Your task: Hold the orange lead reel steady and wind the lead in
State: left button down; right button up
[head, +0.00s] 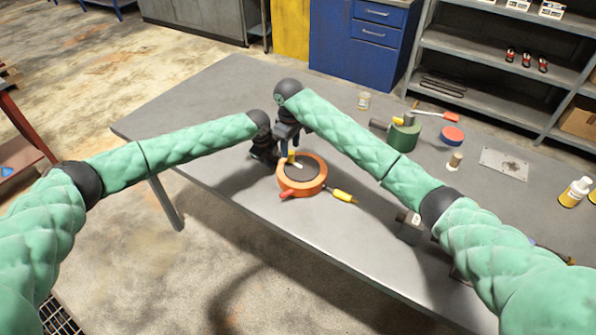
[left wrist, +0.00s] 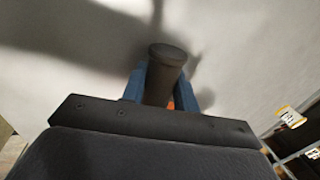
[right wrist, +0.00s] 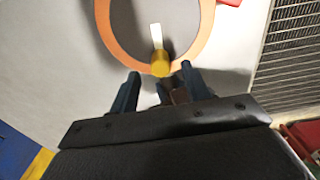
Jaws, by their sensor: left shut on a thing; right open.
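The orange lead reel (head: 316,186) lies flat on the grey table, with a dark centre, a white crank arm (right wrist: 156,36) and a yellow crank knob (head: 291,157). My left gripper (left wrist: 165,90) is shut on the reel's dark round handle (left wrist: 166,58), at the reel's far left side. My right gripper (right wrist: 158,86) is open. Its fingers point at the reel's rim, with the yellow knob (right wrist: 160,64) just beyond the gap between them. I cannot tell whether they touch it. The lead's yellow end (head: 342,196) lies on the table right of the reel.
A green reel-like object (head: 404,134), a red-topped disc (head: 452,135), a small jar (head: 364,101) and a metal plate (head: 503,164) stand on the right part of the table (head: 215,95). Bottles are at the far right. The table's left part is clear.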

jog(key=shift+r, duration=1.95)
pick_arm(q)
jog(key=c, duration=1)
grip_release()
